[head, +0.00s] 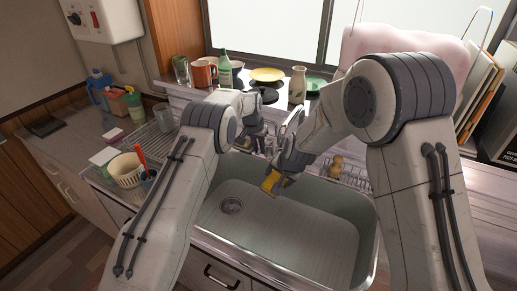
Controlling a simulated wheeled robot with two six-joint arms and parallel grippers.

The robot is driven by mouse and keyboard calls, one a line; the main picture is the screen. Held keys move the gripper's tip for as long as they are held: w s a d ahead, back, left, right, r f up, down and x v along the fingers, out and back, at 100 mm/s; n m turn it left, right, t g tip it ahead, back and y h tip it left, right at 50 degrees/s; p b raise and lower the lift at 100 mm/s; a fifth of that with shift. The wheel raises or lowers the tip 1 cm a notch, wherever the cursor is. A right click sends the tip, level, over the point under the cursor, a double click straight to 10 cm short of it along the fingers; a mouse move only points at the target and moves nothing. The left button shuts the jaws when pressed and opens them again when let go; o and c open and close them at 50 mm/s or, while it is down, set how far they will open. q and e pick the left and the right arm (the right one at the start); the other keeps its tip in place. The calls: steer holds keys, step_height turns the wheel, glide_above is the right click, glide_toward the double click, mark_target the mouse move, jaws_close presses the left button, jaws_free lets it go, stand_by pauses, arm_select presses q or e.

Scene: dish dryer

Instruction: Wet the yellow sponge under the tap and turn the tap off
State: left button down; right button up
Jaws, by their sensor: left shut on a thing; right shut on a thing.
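The yellow sponge (271,181) is held in my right gripper (277,177), over the back part of the steel sink (290,222), above its floor. The gripper is shut on the sponge and covers part of it. My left gripper (260,142) is higher, at the sink's back edge where the tap stands. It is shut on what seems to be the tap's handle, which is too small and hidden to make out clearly. My arms hide most of the tap. I cannot tell whether water runs.
A wire rack (345,172) with a brown item (336,163) sits at the sink's back right. A cream basket (126,170) and a dish rack (150,143) stand left. Cups, a green bottle (225,70) and plates line the window ledge. The sink floor is clear.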

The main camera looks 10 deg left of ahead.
arm_select(q)
steer(key=c, duration=0.8)
jaws_free()
steer(key=shift+o, duration=0.2)
steer(key=v, duration=1.2)
